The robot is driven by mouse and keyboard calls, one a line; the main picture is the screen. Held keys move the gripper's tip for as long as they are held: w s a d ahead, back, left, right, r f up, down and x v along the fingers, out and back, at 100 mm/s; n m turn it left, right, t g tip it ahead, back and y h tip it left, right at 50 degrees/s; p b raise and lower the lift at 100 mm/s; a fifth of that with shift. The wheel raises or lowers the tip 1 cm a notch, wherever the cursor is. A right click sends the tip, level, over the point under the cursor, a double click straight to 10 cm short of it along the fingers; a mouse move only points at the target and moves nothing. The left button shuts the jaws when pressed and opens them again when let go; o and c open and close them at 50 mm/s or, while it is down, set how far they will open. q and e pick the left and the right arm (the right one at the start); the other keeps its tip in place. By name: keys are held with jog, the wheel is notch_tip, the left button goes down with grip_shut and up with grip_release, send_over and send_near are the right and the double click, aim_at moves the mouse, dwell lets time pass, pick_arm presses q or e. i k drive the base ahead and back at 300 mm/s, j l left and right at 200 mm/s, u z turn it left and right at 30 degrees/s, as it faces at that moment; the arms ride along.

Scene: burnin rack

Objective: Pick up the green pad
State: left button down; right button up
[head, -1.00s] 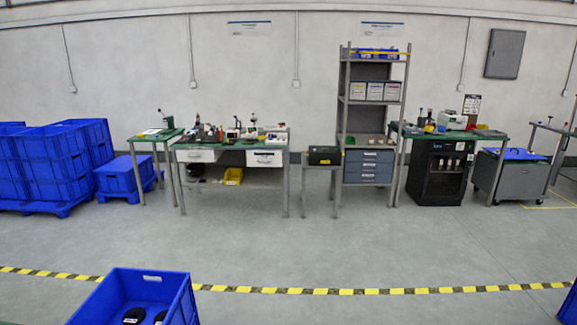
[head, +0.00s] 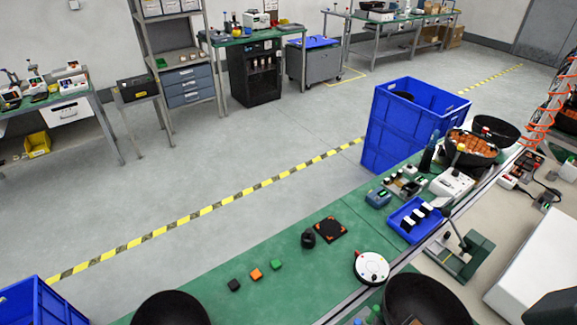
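A small green pad (head: 277,265) lies on the green bench top (head: 205,300) in the lower middle of the head view. It is at the right end of a short row, beside a small orange pad (head: 256,274) and a small black pad (head: 234,285). The three are apart from each other, and nothing covers the green pad. Neither of my grippers shows in this view.
A black knob-like piece (head: 309,238) and a dark square plate with orange corners (head: 330,229) lie right of the pads. A white round dial (head: 371,268) sits further right. A blue tray (head: 416,219) and tall blue crates (head: 415,115) stand beyond.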

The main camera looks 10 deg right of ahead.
aim_at(275, 263)
jog(key=i+z, duration=0.15)
jog(key=z, duration=0.15)
jog(key=k, duration=0.6)
jog(key=i, duration=0.6)
jog(key=i+l+u, duration=0.5)
jog(key=u, duration=0.15)
jog(key=i+l+u, duration=0.3)
jog(key=l+u, duration=0.35)
jog(key=l, duration=0.15)
jog(key=i+l+u, duration=0.15)
jog(key=l+u, duration=0.15)
jog(key=l, duration=0.15)
jog(key=l+u, duration=0.65)
jog(key=l, duration=0.3)
